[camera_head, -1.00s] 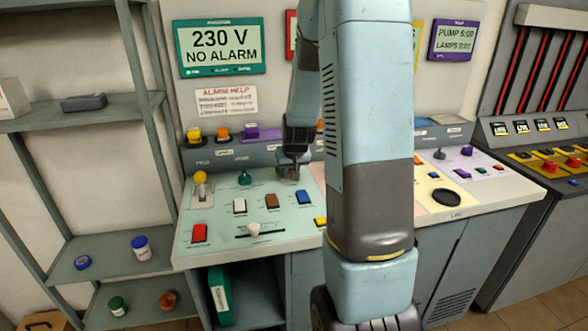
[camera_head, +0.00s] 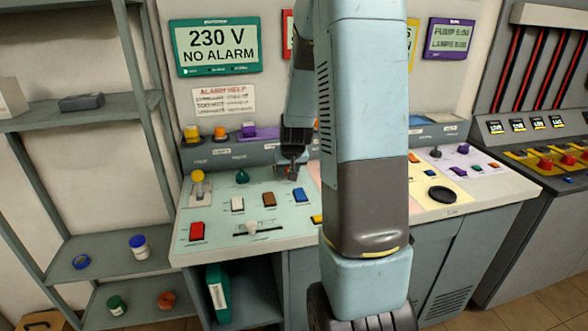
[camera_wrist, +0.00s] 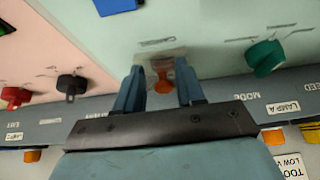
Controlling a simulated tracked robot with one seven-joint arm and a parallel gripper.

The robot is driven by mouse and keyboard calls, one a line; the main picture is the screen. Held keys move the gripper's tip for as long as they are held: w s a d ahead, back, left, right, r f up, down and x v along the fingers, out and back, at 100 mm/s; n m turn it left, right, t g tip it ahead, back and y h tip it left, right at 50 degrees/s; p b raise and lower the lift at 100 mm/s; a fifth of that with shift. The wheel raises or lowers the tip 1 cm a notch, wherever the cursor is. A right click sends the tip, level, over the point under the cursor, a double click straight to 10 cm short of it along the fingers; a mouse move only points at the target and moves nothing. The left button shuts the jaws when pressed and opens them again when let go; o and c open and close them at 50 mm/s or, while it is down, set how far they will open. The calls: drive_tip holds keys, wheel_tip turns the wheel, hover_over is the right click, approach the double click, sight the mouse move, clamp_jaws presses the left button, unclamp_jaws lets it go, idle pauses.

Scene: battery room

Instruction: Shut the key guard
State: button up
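In the wrist view an orange-red key switch (camera_wrist: 161,78) sits on the pale green panel. A clear, see-through piece (camera_wrist: 168,53), apparently the key guard, shows at the key. Its edges are faint, and I cannot tell how far open it stands. My gripper (camera_wrist: 158,69) is open, with one blue finger on each side of the key and a gap between them. I cannot tell whether a finger touches the guard. In the head view my gripper (camera_head: 292,172) is low over the back of the green panel, where the key and guard are too small to make out.
A green knob (camera_wrist: 265,57) stands right of the key in the wrist view. A black knob (camera_wrist: 71,85) and a red knob (camera_wrist: 16,97) stand to the left.

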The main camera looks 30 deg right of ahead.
drive_tip(key=shift+f, duration=0.15)
drive_tip(key=shift+r, duration=0.65)
drive_tip(key=v, duration=1.2)
drive_tip(key=shift+s+a+r, duration=0.15)
drive_tip(key=shift+s+r, duration=0.1)
drive_tip(key=shift+s, duration=0.1)
drive_tip(key=s+a+r+n, duration=0.1)
drive_tip(key=s+a+r, duration=0.4)
drive_tip(key=s, duration=0.5)
drive_tip(key=s+a+r+n+y, duration=0.1)
drive_tip(key=s+a+r+n, duration=0.1)
drive_tip(key=s+a+r, duration=0.3)
drive_tip(key=s+a, duration=0.4)
drive_tip(key=s, duration=0.1)
drive_tip(key=shift+s+r+y, duration=0.15)
drive_tip(key=shift+s+y, duration=0.15)
